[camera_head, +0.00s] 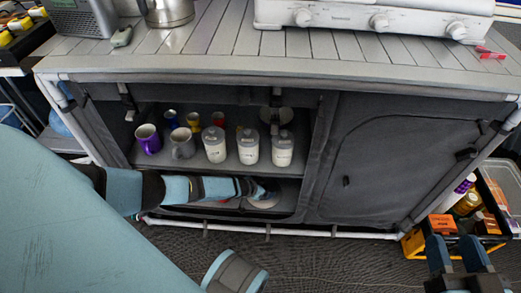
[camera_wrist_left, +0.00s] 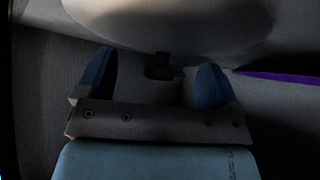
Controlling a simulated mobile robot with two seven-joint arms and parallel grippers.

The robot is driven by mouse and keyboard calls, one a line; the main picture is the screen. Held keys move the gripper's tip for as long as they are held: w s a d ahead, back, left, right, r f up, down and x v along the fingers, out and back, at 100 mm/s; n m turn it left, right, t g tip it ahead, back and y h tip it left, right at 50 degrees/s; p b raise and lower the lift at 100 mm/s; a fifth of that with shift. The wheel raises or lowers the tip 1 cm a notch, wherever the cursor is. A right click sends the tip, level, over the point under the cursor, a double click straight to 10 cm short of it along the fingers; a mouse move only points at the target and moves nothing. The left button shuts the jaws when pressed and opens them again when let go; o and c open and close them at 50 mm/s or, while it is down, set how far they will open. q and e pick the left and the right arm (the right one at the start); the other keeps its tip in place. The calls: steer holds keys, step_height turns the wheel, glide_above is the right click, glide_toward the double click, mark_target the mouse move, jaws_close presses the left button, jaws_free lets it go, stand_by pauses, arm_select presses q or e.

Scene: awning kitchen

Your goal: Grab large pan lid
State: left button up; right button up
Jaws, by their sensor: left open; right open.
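The large pan lid (camera_wrist_left: 170,20) appears as a wide pale round surface at the top of the left wrist view, with a dark knob (camera_wrist_left: 161,67) on it. My left gripper (camera_wrist_left: 155,75) is open, its two blue fingers on either side of the knob and apart from it. In the head view my left arm reaches into the cabinet's lower shelf, where a pale round edge (camera_head: 264,201) shows at its end; the rest is hidden. My right gripper (camera_head: 459,252) is open and empty at the lower right, away from the lid.
The upper shelf (camera_head: 205,163) above my left arm holds mugs and several lidded white jars (camera_head: 249,150). The cabinet's right door (camera_head: 385,165) is closed. A crate of bottles and boxes (camera_head: 413,243) stands at right. A purple edge (camera_wrist_left: 280,77) shows beside the lid.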

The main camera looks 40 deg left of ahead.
arm_select(q)
steer(key=shift+s, duration=0.1)
steer(key=c, duration=1.6)
steer(key=shift+s, duration=0.1)
